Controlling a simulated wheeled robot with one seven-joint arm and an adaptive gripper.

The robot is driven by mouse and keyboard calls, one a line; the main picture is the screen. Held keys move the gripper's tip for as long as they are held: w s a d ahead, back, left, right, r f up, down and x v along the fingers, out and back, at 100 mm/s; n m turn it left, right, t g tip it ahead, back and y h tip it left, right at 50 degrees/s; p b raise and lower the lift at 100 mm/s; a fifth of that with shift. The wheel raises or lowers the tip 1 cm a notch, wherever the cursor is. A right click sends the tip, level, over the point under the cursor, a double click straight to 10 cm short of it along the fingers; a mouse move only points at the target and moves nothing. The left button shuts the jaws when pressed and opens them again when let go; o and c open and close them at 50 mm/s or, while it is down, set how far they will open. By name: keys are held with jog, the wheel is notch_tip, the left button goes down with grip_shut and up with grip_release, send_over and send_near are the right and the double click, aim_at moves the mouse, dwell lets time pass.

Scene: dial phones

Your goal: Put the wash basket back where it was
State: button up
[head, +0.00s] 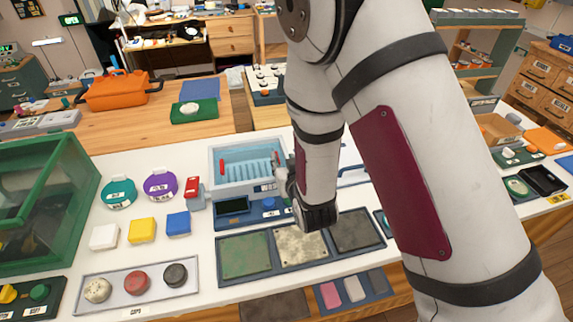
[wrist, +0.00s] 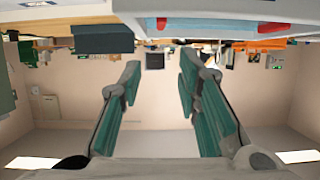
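The wash bath (head: 213,163) is a pale blue and white tank on the white bench in the head view. Light blue ribs, apparently the wash basket (head: 245,168), show inside it, with a red upright at its left end and another red part near its right end. My gripper (head: 281,172) is at the right side of the bath, partly hidden by my arm. In the wrist view, my gripper (wrist: 158,72) has its two teal-padded fingers apart with nothing between them. A pale blue edge with red parts shows at the top there; the basket's exact seating cannot be told.
A tray with three coloured plates (head: 301,246) lies in front of the bath. Teal (head: 118,193) and purple (head: 160,185) round containers and coloured blocks stand left. A green case (head: 40,200) is at the far left. My arm hides much of the right bench.

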jog(key=shift+v, duration=1.35)
jog(key=s+d+r+m+g+h, duration=0.2)
jog(key=s+d+r+g, duration=0.2)
jog(key=d+r, duration=0.8)
jog(key=s+d+r+g, duration=0.1)
jog(key=s+d+r, duration=0.2)
jog(key=s, duration=0.5)
jog(key=s+d+r+m+g+h, duration=0.1)
jog(key=s+d+r+g, duration=0.1)
jog(key=s, duration=0.5)
jog(key=s+d+r+g+h, duration=0.1)
jog(key=s+d+r, duration=0.3)
jog(key=s, duration=0.4)
jog(key=shift+v, duration=0.9)
